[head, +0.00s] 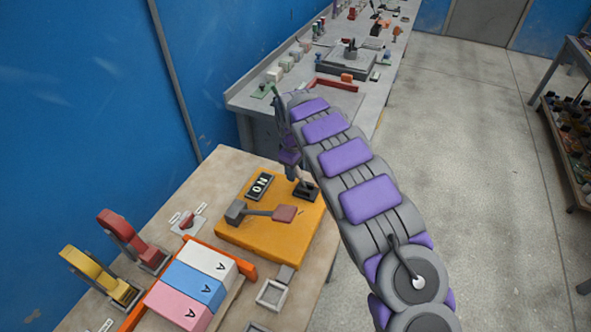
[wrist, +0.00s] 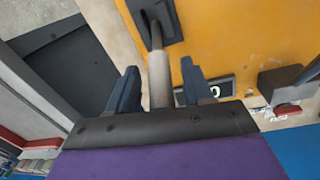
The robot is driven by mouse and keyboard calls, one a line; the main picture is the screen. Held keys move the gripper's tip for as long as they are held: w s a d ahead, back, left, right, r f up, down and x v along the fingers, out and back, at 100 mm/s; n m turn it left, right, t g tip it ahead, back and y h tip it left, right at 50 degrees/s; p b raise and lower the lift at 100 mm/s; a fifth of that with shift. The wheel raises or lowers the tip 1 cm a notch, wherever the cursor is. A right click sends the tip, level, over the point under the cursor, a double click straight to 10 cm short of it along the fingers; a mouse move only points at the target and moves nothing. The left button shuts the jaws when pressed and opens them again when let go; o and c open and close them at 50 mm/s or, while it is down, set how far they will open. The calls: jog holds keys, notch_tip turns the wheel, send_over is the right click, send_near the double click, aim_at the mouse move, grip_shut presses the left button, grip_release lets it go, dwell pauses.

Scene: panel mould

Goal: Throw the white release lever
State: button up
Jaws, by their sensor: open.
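The white release lever (wrist: 159,85) stands between the two fingers of my open gripper (wrist: 159,68) in the wrist view. Its pale grip narrows to a dark stem that rises from a black base (wrist: 168,14) on the orange panel (wrist: 228,35). I cannot tell whether either finger touches it. In the head view the black base (head: 306,191) sits at the panel's far right corner, and my gripper (head: 289,155) is just above and behind it, largely hiding the lever. A second lever with a red handle (head: 285,213) lies across the orange panel (head: 250,237).
A black-and-white plate (head: 259,186) lies on the panel; it also shows beside a finger in the wrist view (wrist: 222,88). Pink, blue and white blocks (head: 207,262) sit in an orange frame nearby. Red (head: 125,237) and yellow (head: 98,274) clamps stand left. Open floor (head: 470,200) lies right.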

jog(key=shift+c, duration=0.2)
grip_shut()
dwell(0.3)
